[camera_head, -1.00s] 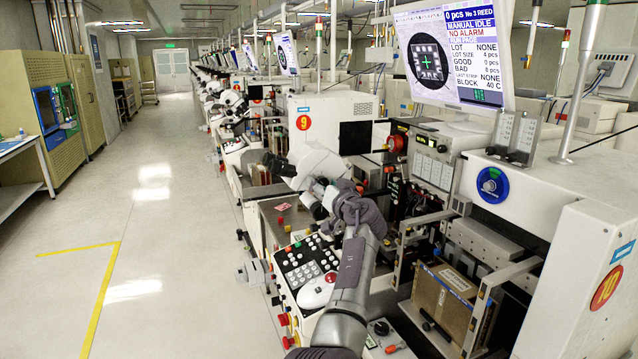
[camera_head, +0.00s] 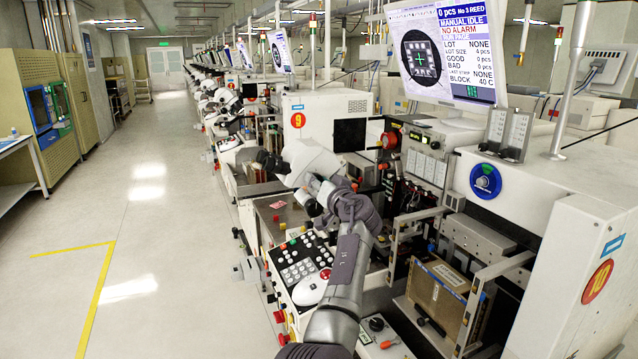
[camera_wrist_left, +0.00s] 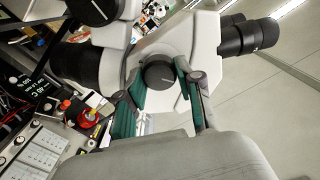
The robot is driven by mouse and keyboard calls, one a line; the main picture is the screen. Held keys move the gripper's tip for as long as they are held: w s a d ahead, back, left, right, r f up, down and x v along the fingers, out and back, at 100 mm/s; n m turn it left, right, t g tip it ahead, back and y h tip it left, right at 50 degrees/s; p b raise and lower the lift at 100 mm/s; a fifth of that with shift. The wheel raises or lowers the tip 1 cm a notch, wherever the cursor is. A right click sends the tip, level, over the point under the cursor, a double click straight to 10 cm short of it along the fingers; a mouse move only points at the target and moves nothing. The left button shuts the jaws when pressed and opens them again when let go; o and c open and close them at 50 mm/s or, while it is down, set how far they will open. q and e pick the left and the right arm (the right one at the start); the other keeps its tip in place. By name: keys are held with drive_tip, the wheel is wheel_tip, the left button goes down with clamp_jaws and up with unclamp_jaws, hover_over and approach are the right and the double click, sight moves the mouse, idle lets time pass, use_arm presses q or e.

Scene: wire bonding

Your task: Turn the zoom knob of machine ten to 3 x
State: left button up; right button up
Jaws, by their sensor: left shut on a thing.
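The white microscope (camera_head: 315,163) of machine ten stands over the machine's front, with its dark eyepieces pointing to the left. In the left wrist view its white body (camera_wrist_left: 205,45) fills the upper middle. The round black zoom knob (camera_wrist_left: 159,76) has a pale mark line on its face. My left gripper (camera_wrist_left: 158,84) has its two green-padded fingers on either side of this knob, shut on it. In the head view my left gripper (camera_head: 330,192) is at the microscope, and the knob is hidden behind it. I cannot read a zoom value. My right gripper is not in view.
A brown box-like magazine (camera_head: 437,287) sits right of the arm. The monitor (camera_head: 440,55) hangs above. Machine nine (camera_head: 325,125) stands behind. The floor aisle on the left is clear.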

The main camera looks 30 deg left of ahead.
use_arm(q)
drive_tip(key=m+p, duration=1)
drive_tip(key=m, duration=1.2)
drive_tip(key=shift+f, duration=0.2)
drive_tip(key=shift+m, duration=0.4)
drive_tip(key=o, duration=1.2)
drive_tip(key=shift+c, duration=0.2)
